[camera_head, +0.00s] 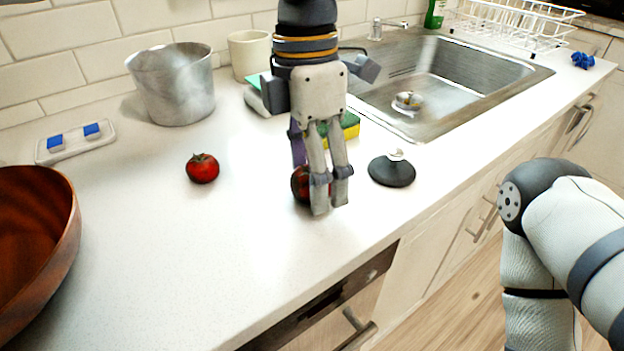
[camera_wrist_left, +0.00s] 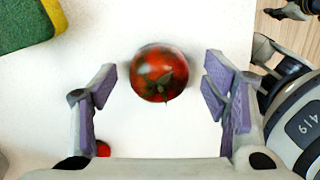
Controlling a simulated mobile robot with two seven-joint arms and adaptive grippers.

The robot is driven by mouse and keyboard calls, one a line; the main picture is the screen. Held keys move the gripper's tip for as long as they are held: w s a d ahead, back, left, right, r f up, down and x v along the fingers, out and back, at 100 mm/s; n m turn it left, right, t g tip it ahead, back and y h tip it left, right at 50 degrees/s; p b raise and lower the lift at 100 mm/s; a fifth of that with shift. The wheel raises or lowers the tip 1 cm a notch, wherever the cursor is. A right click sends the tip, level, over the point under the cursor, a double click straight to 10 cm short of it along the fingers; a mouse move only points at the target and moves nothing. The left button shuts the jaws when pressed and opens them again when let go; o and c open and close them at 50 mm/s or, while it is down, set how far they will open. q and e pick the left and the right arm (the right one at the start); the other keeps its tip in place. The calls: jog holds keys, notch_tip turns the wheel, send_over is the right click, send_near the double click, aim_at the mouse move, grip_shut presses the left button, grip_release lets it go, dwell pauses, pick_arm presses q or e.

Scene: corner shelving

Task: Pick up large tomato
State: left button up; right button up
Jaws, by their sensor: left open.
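A large red tomato (camera_head: 299,184) sits on the white counter, partly hidden behind my left gripper (camera_head: 330,200) in the head view. In the left wrist view the large tomato (camera_wrist_left: 160,74) lies between the two open fingers, with its green stem showing and clear gaps on both sides. My left gripper points down at it, open and empty. A second red tomato (camera_head: 202,168) rests on the counter to the left. A small red patch (camera_wrist_left: 103,149) shows beside the left finger in the wrist view. My right gripper does not show clearly.
A yellow-green sponge (camera_head: 350,127) and a dark round stopper (camera_head: 392,170) are close to the gripper. A wooden bowl (camera_head: 62,225), metal pot (camera_head: 172,85) and cream mug (camera_head: 249,55) stand further left. The sink (camera_head: 520,85) is at right.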

pick_arm(q)
jog(key=c, duration=1.3)
jog(key=shift+o, duration=0.2)
